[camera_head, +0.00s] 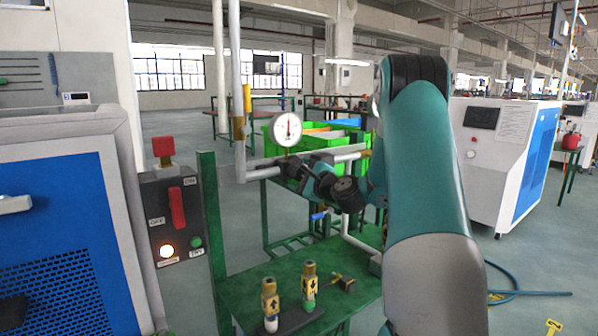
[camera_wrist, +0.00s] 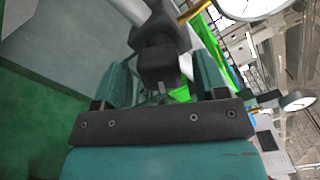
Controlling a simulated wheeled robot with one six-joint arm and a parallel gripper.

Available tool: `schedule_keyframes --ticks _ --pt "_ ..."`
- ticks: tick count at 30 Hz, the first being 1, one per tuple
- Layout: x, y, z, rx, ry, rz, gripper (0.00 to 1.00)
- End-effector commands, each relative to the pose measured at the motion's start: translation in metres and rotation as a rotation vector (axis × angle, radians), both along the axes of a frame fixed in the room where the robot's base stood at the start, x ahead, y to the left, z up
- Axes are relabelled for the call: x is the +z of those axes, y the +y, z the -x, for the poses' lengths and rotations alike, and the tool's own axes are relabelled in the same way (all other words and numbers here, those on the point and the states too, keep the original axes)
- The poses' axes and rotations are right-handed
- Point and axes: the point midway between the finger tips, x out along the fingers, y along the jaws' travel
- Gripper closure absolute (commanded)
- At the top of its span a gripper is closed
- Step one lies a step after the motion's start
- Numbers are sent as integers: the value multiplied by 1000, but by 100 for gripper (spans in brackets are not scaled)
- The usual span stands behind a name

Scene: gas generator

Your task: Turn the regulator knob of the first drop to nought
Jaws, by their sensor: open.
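The black regulator (camera_head: 319,159) sits on a grey horizontal pipe below a round white dial gauge (camera_head: 286,129). In the wrist view the black regulator body (camera_wrist: 158,30) is at the top, with its squarish black knob (camera_wrist: 158,67) facing me. My gripper (camera_wrist: 160,80) is open, one teal finger on each side of the knob. I cannot tell whether either finger touches it. In the head view my gripper (camera_head: 311,178) is at the regulator from below right, partly hiding the knob. The dial reading is too small to tell.
A green bench (camera_head: 245,290) below bears two brass valve fittings (camera_head: 270,299) on a dark plate. A switch box (camera_head: 173,215) with a red lever and lit lamp stands left. Green bins (camera_head: 285,150) are behind. A second gauge (camera_wrist: 299,100) shows in the wrist view.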

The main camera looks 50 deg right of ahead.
Motion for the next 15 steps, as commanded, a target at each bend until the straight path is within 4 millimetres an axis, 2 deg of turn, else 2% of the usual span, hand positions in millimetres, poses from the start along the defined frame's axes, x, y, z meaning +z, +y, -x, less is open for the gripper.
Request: schedule_keyframes --ticks 4,12,13,15 --pt "1 -2 -9 0 -1 1 34" --pt "0 -3 -10 -1 0 0 34" --pt "0 -3 -10 -1 0 0 39" --pt "0 -3 -10 -1 0 0 55"
